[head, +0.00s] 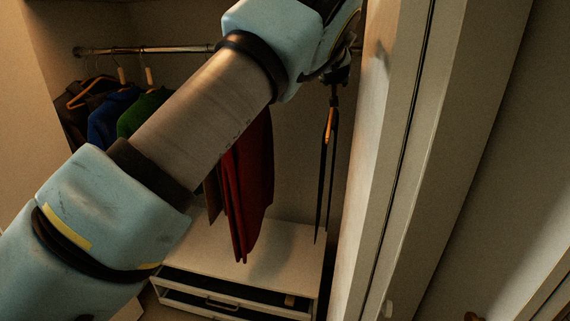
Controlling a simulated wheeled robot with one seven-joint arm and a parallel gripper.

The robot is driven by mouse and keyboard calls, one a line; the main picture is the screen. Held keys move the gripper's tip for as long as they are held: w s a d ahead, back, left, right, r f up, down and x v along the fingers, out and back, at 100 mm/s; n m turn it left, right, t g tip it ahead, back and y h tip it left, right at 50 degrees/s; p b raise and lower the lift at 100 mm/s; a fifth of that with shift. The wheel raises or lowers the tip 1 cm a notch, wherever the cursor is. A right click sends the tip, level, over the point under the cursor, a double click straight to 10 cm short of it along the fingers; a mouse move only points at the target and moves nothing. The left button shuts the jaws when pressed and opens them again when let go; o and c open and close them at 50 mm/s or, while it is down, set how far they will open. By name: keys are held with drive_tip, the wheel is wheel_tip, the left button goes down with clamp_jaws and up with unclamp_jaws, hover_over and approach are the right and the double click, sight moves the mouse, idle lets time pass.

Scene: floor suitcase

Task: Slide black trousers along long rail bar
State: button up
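The long rail bar (150,50) runs across the wardrobe, its middle and right part hidden behind my arm. The black trousers (331,180) seem to be the thin dark garment hanging nearly edge-on at the right, near the side panel. A small wooden piece of a hanger (329,124) shows among its folds. My gripper (338,74) is at the upper right, just above this garment and close to its hanger top. The fingers are dark and mostly hidden by my wrist, so whether they hold the hanger cannot be told.
Red trousers (252,190) hang left of the black ones, partly behind my arm. Green (140,112), blue (108,115) and dark (77,105) garments hang at the left. A white drawer unit (290,250) stands below. A pale door panel (385,150) bounds the right side closely.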

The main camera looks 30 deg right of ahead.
drive_tip(key=b+v, duration=0.3)
drive_tip(key=v, duration=0.6)
drive_tip(key=shift+s+a+r, duration=0.1)
drive_tip(key=shift+s+a, duration=0.1)
